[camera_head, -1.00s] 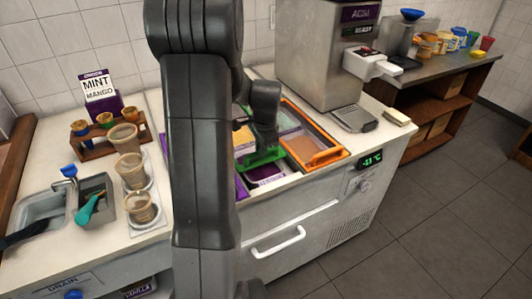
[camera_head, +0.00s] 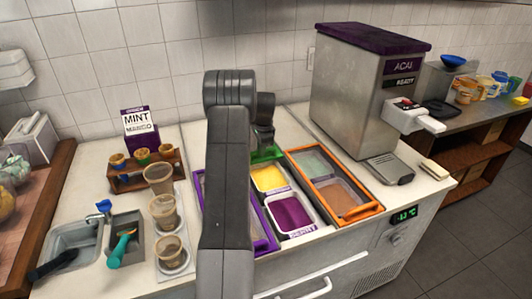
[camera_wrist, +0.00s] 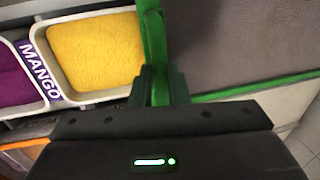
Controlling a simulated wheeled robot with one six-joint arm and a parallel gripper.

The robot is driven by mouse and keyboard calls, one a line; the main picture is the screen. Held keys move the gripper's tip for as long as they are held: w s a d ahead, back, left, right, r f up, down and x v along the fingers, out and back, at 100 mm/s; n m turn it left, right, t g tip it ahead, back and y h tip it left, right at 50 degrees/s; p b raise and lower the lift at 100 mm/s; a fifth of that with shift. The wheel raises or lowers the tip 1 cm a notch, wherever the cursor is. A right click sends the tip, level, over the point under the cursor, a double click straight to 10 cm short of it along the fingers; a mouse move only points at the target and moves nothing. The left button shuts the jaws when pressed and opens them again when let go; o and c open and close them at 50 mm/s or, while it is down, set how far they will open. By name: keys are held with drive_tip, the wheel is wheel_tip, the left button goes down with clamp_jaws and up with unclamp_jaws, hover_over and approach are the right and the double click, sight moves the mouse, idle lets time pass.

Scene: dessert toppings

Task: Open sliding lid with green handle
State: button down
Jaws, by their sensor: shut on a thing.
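The sliding lid with the green handle (camera_head: 265,153) is at the back of the topping well in the head view. In the wrist view its green handle (camera_wrist: 153,38) stands between my gripper's fingers (camera_wrist: 159,85), which are shut on it. The lid's dark panel (camera_wrist: 240,45) spreads to the right there, with a green edge. In front of the lid, a tub of yellow topping (camera_head: 268,178) and a tub of purple topping (camera_head: 294,216) lie uncovered. My gripper (camera_head: 263,142) is partly hidden behind my arm in the head view.
An orange-framed lid (camera_head: 358,212) covers the right bay and a purple-framed lid (camera_head: 263,246) the left one, partly behind my arm. The açaí machine (camera_head: 350,90) stands behind to the right. Cups (camera_head: 160,178) and a sink (camera_head: 75,240) are at left.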

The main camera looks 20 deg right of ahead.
drive_tip(key=shift+w, duration=0.9)
drive_tip(key=c, duration=1.4)
unclamp_jaws()
drive_tip(key=s+r, duration=0.1)
drive_tip(key=r, duration=0.3)
drive_tip(key=s+r+b, duration=0.1)
drive_tip(key=r, duration=0.8)
drive_tip(key=shift+s+r, duration=0.3)
drive_tip(key=shift+s, duration=0.1)
